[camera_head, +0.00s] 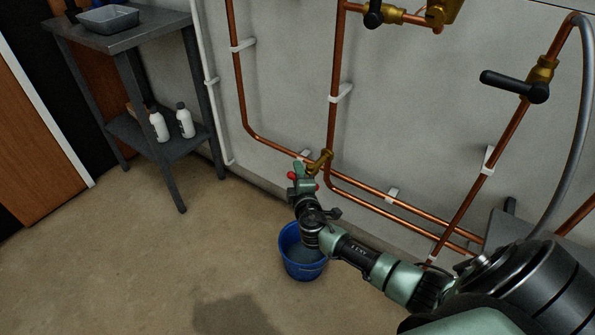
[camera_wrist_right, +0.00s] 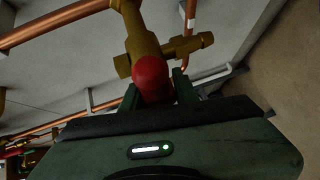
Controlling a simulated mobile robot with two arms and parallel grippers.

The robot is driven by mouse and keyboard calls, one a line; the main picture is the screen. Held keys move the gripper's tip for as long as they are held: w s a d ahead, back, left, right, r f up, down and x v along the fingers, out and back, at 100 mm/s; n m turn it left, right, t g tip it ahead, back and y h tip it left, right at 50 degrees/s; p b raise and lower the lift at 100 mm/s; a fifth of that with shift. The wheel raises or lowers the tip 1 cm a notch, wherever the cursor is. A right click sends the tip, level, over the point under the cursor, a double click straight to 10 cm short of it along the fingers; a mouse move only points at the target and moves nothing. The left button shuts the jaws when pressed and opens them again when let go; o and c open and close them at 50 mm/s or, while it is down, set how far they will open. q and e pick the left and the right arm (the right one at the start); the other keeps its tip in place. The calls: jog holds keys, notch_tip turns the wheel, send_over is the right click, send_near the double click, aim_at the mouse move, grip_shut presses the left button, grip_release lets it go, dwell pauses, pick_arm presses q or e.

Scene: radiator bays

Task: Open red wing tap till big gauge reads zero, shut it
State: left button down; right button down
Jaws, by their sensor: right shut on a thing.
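My right gripper (camera_head: 304,180) reaches down to the low pipes by the wall and is shut on the red wing tap (camera_head: 293,175). In the right wrist view, the red wing of the tap (camera_wrist_right: 152,78) sits between the fingers of my right gripper (camera_wrist_right: 156,92), in front of the brass tap body (camera_wrist_right: 137,35). The brass body also shows in the head view (camera_head: 320,160), on the copper pipe. How far the tap is turned cannot be told. The big gauge cannot be made out in either view. My left gripper is out of view.
A blue bucket (camera_head: 290,262) stands on the floor below my right arm. Copper pipes (camera_head: 333,110) run along the wall, with a black lever valve (camera_head: 515,85) at right. A grey shelf table (camera_head: 128,38) with white bottles (camera_head: 158,125) stands at left. The floor at left is clear.

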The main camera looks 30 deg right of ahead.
jog(key=c, duration=1.1)
grip_release()
jog(key=shift+r, duration=0.1)
jog(key=p+v, duration=0.1)
jog(key=v, duration=0.6)
jog(key=shift+s+a, duration=0.15)
jog(key=shift+s, duration=0.2)
